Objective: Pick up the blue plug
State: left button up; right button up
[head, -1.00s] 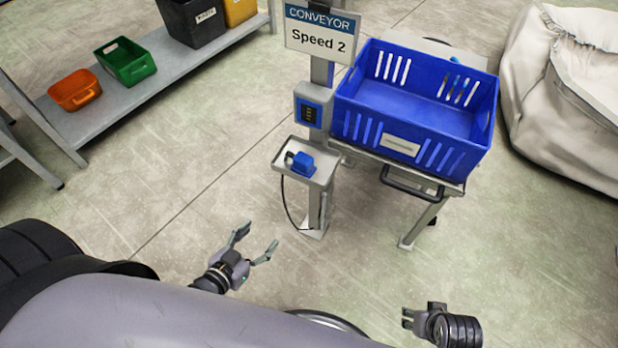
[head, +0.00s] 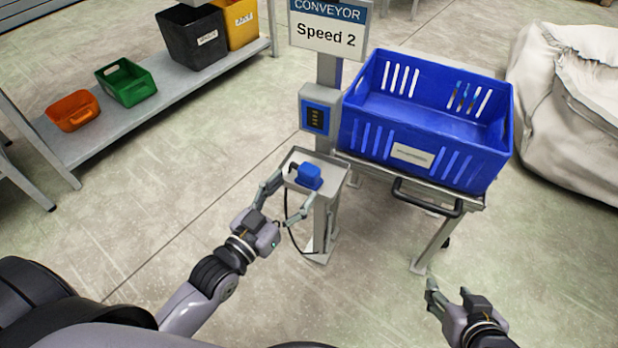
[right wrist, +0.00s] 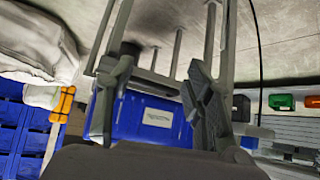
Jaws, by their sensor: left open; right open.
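The blue plug (head: 309,176) lies on the small grey tray (head: 331,180) of the conveyor post, with a dark cable hanging from the tray. My left gripper (head: 283,198) is open just in front of the tray, one finger by the tray's left side and the other near its front. In the head view its fingers look close to the plug but not closed on it. My right gripper (head: 447,291) is open and empty, low in front of the cart. Its fingers also show in the right wrist view (right wrist: 155,100).
A blue crate (head: 425,130) sits on a cart with a dark handle (head: 428,197), right of the post. A "Speed 2" sign (head: 328,30) and a socket box (head: 317,112) are on the post. A shelf (head: 165,95) with bins stands left. A large white bag (head: 570,110) lies right.

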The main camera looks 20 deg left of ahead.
aim_at(309, 168)
pick_arm(q)
jog(key=shift+x, duration=1.4)
jog(key=x, duration=0.1)
jog(key=b+x, duration=0.1)
jog(key=x, duration=0.1)
jog(key=shift+w+a+b, duration=0.15)
jog(key=shift+w+b, duration=0.2)
jog(key=shift+w, duration=0.1)
jog(key=shift+w+r, duration=0.15)
jog(key=shift+w, duration=0.15)
pick_arm(e)
jog(key=w+a+r+t+y, duration=0.1)
jog(key=w+a+r+t, duration=0.1)
jog(key=w+r+t, duration=0.3)
jog(key=shift+w+a+r, duration=0.3)
jog(key=shift+w+r, duration=0.2)
jog(key=shift+r, duration=0.3)
pick_arm(q)
jog(key=shift+c, duration=0.6)
jog(key=c, duration=1.2)
jog(key=shift+o, duration=0.2)
jog(key=shift+r, duration=0.1)
